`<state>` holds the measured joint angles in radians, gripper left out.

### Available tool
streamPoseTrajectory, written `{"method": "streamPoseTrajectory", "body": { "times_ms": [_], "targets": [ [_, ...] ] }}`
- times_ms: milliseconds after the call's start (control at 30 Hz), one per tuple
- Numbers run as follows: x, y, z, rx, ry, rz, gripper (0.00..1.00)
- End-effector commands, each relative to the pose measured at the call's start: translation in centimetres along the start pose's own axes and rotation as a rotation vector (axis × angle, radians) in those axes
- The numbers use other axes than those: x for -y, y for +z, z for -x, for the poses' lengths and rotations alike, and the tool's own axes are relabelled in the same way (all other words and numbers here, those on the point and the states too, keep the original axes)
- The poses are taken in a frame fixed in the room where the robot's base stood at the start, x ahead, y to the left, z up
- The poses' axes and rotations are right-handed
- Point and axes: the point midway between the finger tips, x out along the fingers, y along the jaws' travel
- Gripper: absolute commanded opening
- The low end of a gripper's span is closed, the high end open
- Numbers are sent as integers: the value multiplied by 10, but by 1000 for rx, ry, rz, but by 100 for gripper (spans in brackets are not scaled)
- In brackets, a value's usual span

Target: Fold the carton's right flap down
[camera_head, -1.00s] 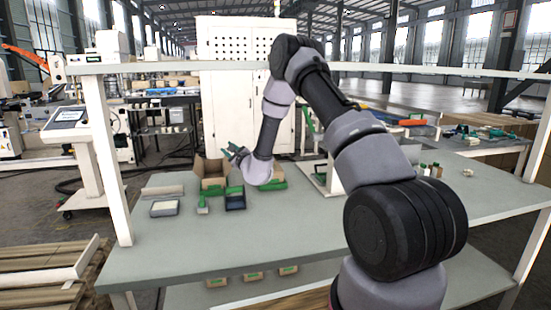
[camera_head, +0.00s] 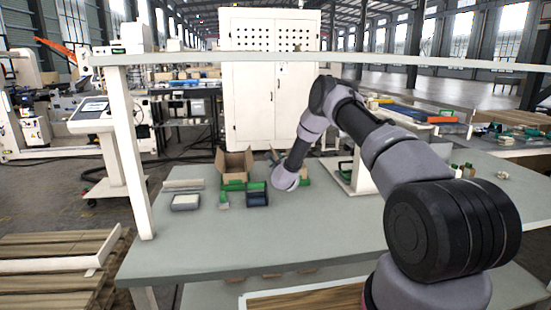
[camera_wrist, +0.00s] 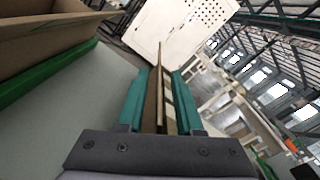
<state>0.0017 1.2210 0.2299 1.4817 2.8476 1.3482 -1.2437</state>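The open brown cardboard carton (camera_head: 235,176) stands upright on the table, left of my arm's end. It has a green band near its base and raised flaps. In the wrist view the carton (camera_wrist: 45,38) fills the upper left, with its green band below. My gripper (camera_wrist: 165,72) has two teal fingers standing apart, to the right of the carton. A thin brown strip shows in the gap; I cannot tell whether it is a flap edge between the fingers or something behind. In the head view the fingers are small and partly unclear beside the carton.
The grey table (camera_head: 330,225) is mostly clear in front. A dark blue tray (camera_head: 256,197), a small green item (camera_head: 224,200) and a pale block (camera_head: 186,202) lie near the carton. A white shelf beam (camera_head: 180,58) crosses above.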

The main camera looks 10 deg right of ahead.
Motion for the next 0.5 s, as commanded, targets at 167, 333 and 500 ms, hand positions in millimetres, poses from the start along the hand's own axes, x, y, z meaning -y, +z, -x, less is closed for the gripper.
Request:
{"method": "streamPoseTrajectory", "body": {
  "times_ms": [167,333,500],
  "targets": [
    [0,0,-11,0,1,0,35],
    [0,0,-12,0,1,0,35],
    [0,0,-12,0,1,0,4]
  ]
}}
